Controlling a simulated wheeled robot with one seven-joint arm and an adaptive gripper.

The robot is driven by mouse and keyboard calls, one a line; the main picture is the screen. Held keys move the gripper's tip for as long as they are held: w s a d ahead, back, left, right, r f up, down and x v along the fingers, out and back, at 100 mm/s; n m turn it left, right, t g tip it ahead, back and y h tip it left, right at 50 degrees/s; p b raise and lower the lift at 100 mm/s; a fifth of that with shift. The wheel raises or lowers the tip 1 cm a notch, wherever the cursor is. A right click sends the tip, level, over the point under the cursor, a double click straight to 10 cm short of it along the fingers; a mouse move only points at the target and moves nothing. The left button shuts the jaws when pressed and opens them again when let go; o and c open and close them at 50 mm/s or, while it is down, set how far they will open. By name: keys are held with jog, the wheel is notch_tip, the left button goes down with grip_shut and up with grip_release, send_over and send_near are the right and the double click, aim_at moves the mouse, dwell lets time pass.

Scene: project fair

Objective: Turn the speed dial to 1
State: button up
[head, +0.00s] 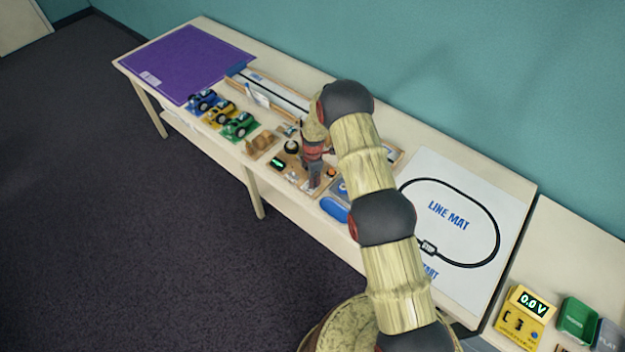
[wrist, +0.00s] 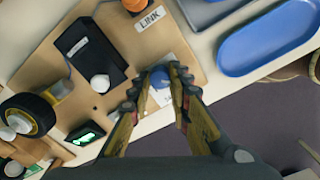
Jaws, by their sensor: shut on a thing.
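The speed dial is a blue round knob (wrist: 159,74) on a white label plate at the edge of a wooden board (wrist: 192,70) in the wrist view. My gripper (wrist: 161,84) has its fingers closed on either side of the knob. The plate's markings are mostly covered by the fingers, so the setting cannot be read. In the head view my gripper (head: 314,182) points down at the board (head: 290,177) and hides the dial. A small display with green digits (wrist: 86,135) lies on the board; its reading is too small to make out.
The board also carries a black box (wrist: 90,55), a wheel with a yellow motor (wrist: 30,114) and an orange button (wrist: 134,5) marked LINK. A blue tray (wrist: 268,40) lies close beside it. Toy cars (head: 221,112) and a line mat (head: 470,185) share the table.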

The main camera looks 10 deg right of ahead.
grip_shut()
jog(key=m+b, duration=0.3)
jog(key=m, duration=0.1)
jog(key=shift+w+f+m, duration=0.1)
jog(key=shift+m, duration=0.3)
jog(key=m+b, duration=0.3)
jog(key=m, duration=0.3)
jog(key=m+b, duration=0.1)
jog(key=m, duration=0.3)
jog(key=shift+w+m+b, duration=0.1)
jog(key=shift+m+b, duration=0.2)
jog(key=shift+m, duration=0.1)
jog(key=m+b, duration=0.1)
jog(key=m, duration=0.3)
jog(key=shift+d, duration=0.1)
jog(key=shift+m, duration=0.3)
jog(key=shift+o, duration=2.4)
grip_release()
